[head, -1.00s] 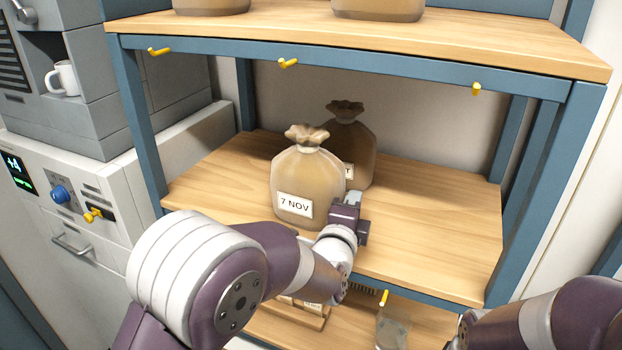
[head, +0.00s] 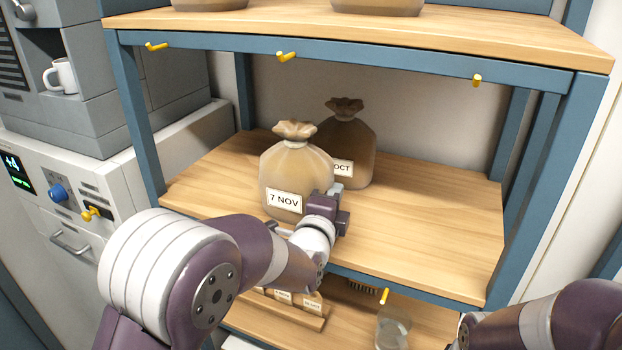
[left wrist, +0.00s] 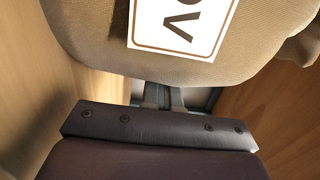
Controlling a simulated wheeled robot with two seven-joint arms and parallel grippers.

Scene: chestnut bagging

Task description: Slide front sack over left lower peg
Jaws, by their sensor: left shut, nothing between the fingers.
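The front sack (head: 296,168), tan with a tied top and a "7 NOV" label, stands upright on the middle shelf; it also fills the top of the left wrist view (left wrist: 90,40). My left gripper (head: 336,188) is shut and empty, with its fingers against or very close to the sack's right side near the front. Contact is hard to tell. On the lower front rail one yellow peg (head: 384,296) shows, right of my left forearm. No peg shows on the left part of that rail, which my arm partly covers. My right gripper is out of view; only its arm shows.
A darker sack (head: 352,140) labelled "OCT" stands behind the front sack, to its right. The middle shelf (head: 430,215) is bare at right and at far left. Yellow pegs (head: 287,57) line the upper rail. A glass jar (head: 393,328) stands below.

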